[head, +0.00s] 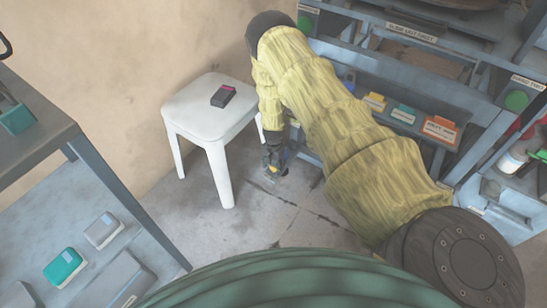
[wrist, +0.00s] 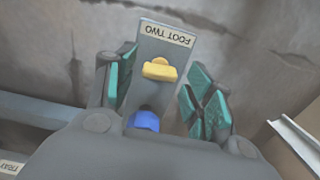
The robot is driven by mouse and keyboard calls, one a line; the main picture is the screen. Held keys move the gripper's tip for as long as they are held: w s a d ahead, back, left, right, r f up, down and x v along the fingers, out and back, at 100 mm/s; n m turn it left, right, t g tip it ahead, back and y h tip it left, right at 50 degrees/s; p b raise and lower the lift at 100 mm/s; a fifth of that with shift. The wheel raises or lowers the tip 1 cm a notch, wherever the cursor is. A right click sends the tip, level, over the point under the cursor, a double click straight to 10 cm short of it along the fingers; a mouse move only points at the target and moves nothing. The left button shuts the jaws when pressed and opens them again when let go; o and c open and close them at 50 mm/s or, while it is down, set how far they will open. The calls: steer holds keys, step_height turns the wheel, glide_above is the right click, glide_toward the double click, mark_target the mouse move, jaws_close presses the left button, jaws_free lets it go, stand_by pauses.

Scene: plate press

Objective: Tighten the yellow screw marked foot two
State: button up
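In the wrist view, a grey upright plate carries the label FOOT TWO (wrist: 167,31) at its far end. The yellow screw (wrist: 160,70) sits on this plate below the label. A blue part (wrist: 145,121) lies nearer the camera, partly hidden by my gripper's body. My gripper (wrist: 163,92) is open, with teal-padded fingers to the left and right of the plate and the screw between them. The left finger is close to the plate's edge; contact is hard to tell. In the head view my gripper (head: 273,160) is low near the floor beside the press; the screw is not distinguishable there.
The grey press frame (head: 470,85), with buttons and coloured blocks, stands to the right. A grey table (head: 40,120) is at the left. Bare floor lies between.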

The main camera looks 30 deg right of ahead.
stand_by(0.3)
step_height(320, 180, up, 12)
stand_by(0.7)
